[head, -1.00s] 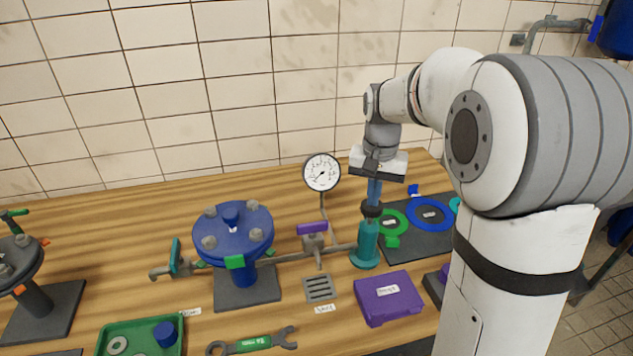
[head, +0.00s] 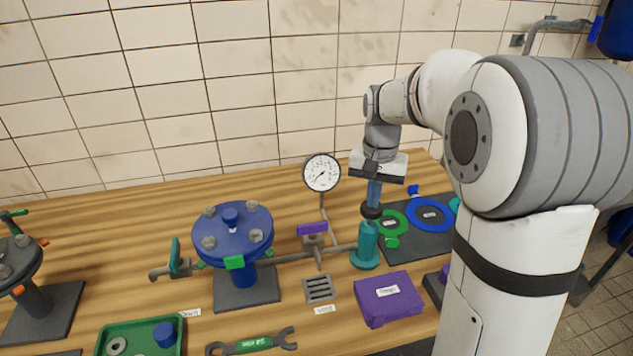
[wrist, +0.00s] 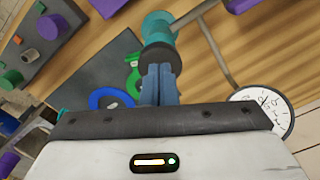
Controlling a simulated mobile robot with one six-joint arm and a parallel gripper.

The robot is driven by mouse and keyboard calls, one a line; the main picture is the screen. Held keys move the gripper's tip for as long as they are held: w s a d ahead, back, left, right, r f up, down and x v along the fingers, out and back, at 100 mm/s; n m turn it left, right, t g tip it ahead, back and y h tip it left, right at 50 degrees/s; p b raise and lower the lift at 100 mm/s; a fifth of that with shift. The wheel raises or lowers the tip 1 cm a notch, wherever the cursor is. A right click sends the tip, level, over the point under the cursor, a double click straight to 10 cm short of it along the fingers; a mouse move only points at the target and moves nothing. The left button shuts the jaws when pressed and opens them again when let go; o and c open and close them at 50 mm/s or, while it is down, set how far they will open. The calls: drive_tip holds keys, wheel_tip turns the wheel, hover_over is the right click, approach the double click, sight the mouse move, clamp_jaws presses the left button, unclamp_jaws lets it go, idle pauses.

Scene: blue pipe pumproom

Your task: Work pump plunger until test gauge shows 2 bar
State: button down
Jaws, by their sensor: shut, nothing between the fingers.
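The teal pump (head: 366,246) stands on the bench, joined by a pipe to the blue flanged vessel (head: 232,234). Its dark plunger knob (head: 371,210) sits on top, close above the teal body. My gripper (head: 373,198) points straight down with its blue fingers shut, the tips at the knob's top. In the wrist view the shut fingers (wrist: 159,84) meet the dark knob (wrist: 160,58), with the teal body beyond. The white test gauge (head: 322,173) stands left of the pump; its needle points to the lower left, and the value is too small to read.
A purple-handled valve (head: 312,229) sits on the pipe between vessel and pump. A purple box (head: 388,297) lies in front of the pump. A dark mat with a green ring (head: 392,222) and a blue ring (head: 430,214) lies right. A green tray (head: 140,335) and spanner (head: 252,344) lie at front.

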drive_tip(key=shift+f+b, duration=0.4)
drive_tip(key=shift+f, duration=0.25)
idle(1.3)
drive_tip(key=shift+r, duration=0.1)
idle(0.6)
drive_tip(key=shift+r+p, duration=3.15)
drive_tip(key=shift+r, duration=0.85)
